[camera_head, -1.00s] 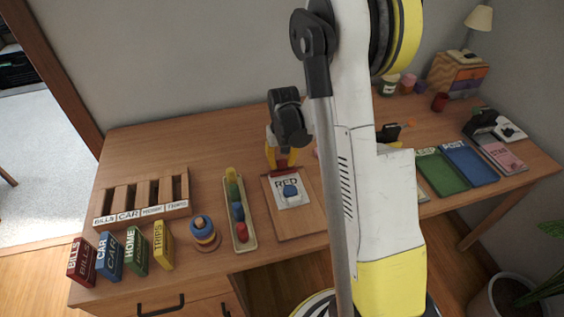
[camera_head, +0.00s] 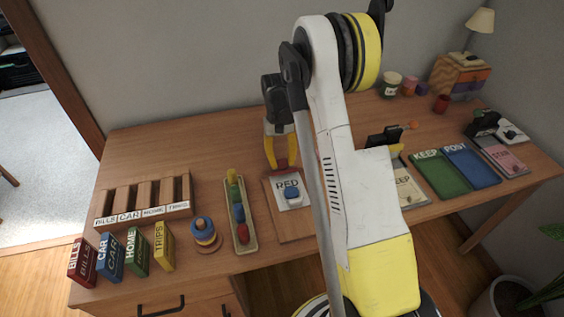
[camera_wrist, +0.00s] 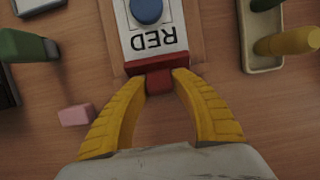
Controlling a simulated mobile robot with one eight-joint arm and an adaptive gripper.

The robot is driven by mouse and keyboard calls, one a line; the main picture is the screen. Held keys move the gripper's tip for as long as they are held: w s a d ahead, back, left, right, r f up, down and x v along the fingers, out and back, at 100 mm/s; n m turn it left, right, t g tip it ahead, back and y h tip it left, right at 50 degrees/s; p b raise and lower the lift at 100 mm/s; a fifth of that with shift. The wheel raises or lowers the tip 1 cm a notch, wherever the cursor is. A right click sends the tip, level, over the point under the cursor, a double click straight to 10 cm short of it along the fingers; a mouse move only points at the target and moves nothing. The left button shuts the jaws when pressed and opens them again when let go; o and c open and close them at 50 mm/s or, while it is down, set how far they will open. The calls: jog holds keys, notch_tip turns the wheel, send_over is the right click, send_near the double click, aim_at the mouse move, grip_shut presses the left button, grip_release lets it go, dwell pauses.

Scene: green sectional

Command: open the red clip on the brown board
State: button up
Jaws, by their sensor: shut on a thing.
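The brown board (camera_head: 290,225) lies on the desk, left of my arm in the head view; it also shows in the wrist view (camera_wrist: 194,30). A white card marked RED (camera_wrist: 155,40) with a blue knob (camera_wrist: 147,10) on it lies on the board. The red clip (camera_wrist: 158,81) is at the card's edge, in the wrist view. My gripper (camera_wrist: 158,82) has its two yellow fingertips on either side of the clip, shut on it. In the head view my gripper (camera_head: 282,165) reaches down at the board's far end, where the clip is hard to make out.
A tray of coloured pegs (camera_head: 240,220) stands close left of the board. A ringed stacker (camera_head: 204,231), a slotted wooden rack (camera_head: 142,205) and several labelled boxes are farther left. A pink block (camera_wrist: 77,115) lies near my gripper. Green (camera_head: 450,174) and blue trays are at right.

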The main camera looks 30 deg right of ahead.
jog(key=o, duration=1.2)
jog(key=v, duration=1.2)
